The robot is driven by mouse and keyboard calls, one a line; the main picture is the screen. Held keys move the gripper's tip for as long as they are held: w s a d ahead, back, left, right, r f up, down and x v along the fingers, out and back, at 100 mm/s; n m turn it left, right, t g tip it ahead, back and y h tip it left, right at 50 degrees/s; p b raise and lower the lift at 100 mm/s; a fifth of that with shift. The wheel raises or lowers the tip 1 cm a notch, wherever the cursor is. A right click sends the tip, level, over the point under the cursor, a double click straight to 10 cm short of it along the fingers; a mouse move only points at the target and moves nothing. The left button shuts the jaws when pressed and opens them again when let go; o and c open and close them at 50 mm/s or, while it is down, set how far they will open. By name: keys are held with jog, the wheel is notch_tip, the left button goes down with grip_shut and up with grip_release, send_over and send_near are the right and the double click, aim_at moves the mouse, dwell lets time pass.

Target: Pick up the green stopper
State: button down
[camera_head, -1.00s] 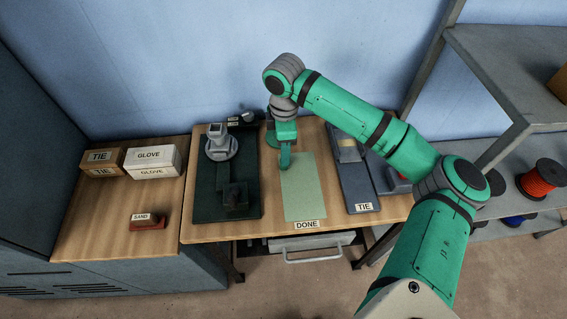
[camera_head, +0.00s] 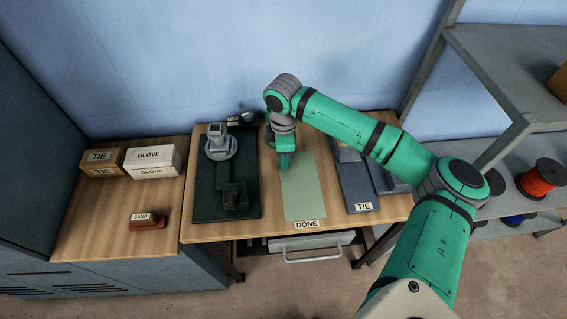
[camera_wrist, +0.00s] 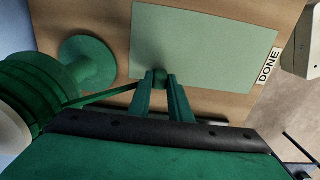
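A small dark green piece, which looks like the green stopper (camera_wrist: 160,76), shows between my fingertips in the wrist view. My gripper (camera_wrist: 161,80) points down beside the long edge of the pale green mat (camera_wrist: 200,42). The two fingers stand close to the piece on either side, but I cannot tell whether they press on it. In the head view my gripper (camera_head: 284,166) is at the mat's left edge, and the piece cannot be made out there.
A round green base (camera_wrist: 88,62) stands close beside the gripper, with a ribbed dark green body in front of it. The dark press (camera_head: 212,180) is on the left. The TIE tray (camera_head: 360,205) is on the right. The mat is bare.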

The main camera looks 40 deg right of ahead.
jog(key=shift+r, duration=0.15)
jog(key=shift+r, duration=0.2)
notch_tip(320, 180, up, 2)
jog(key=shift+r, duration=0.1)
jog(key=s+a+r, duration=0.8)
jog(key=s+r, duration=0.2)
jog(key=s, duration=0.1)
jog(key=shift+s, duration=0.25)
